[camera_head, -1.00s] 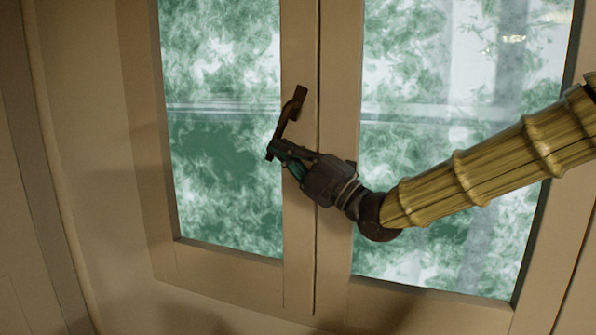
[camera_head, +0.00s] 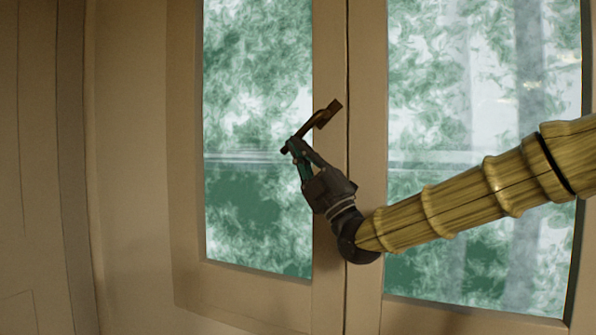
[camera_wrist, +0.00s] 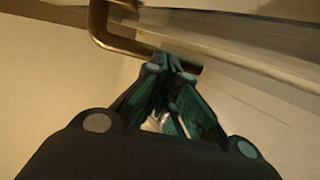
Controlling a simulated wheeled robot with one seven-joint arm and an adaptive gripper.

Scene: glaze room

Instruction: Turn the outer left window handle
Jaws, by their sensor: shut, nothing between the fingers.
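The dark brown window handle (camera_head: 318,120) sits on the inner stile of the left window sash. It slants from its mount at upper right down to its free end at lower left, over the glass edge. My gripper (camera_head: 293,147) is shut and comes up from below. Its fingertips are at the free end of the handle and hide part of it. In the wrist view the handle (camera_wrist: 99,25) is a bent bar passing just beyond the closed fingertips (camera_wrist: 168,64). Nothing shows held between them, and I cannot tell whether they touch the bar.
The left pane (camera_head: 250,100) and right pane (camera_head: 430,110) sit in beige frames with a narrow seam between them. My arm crosses in front of the right sash. A beige wall and panel (camera_head: 40,150) stand at the left.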

